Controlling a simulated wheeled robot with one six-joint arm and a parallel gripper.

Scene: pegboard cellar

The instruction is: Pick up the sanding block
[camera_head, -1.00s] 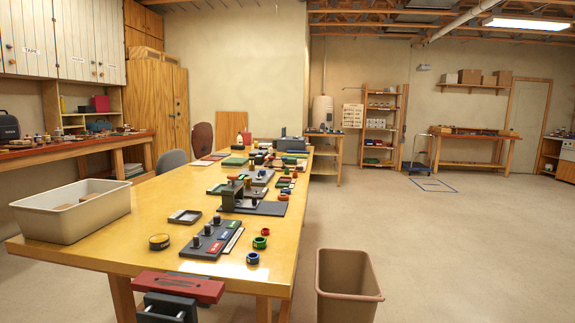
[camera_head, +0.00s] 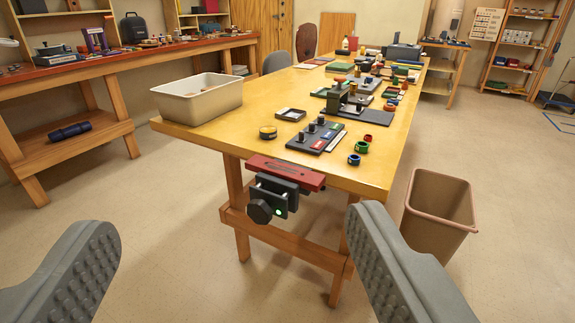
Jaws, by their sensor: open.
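My gripper (camera_head: 234,228) is open and empty. Its two grey, studded fingers are wide apart at the lower left and lower right, in front of the near end of the yellow workbench (camera_head: 220,128). I cannot make out a sanding block for certain. Many small items lie on the bench, too small to identify at the far end. The inside of the pale tub (camera_head: 200,105) on the bench's left side is mostly hidden by its wall.
A red-jawed vise (camera_head: 285,173) juts from the bench's near edge. A brown waste bin (camera_head: 436,215) stands on the floor at right. Nearer items include a dark peg board (camera_head: 318,138) and small rings (camera_head: 361,147). A long side bench (camera_head: 130,60) runs along the left. The near floor is open.

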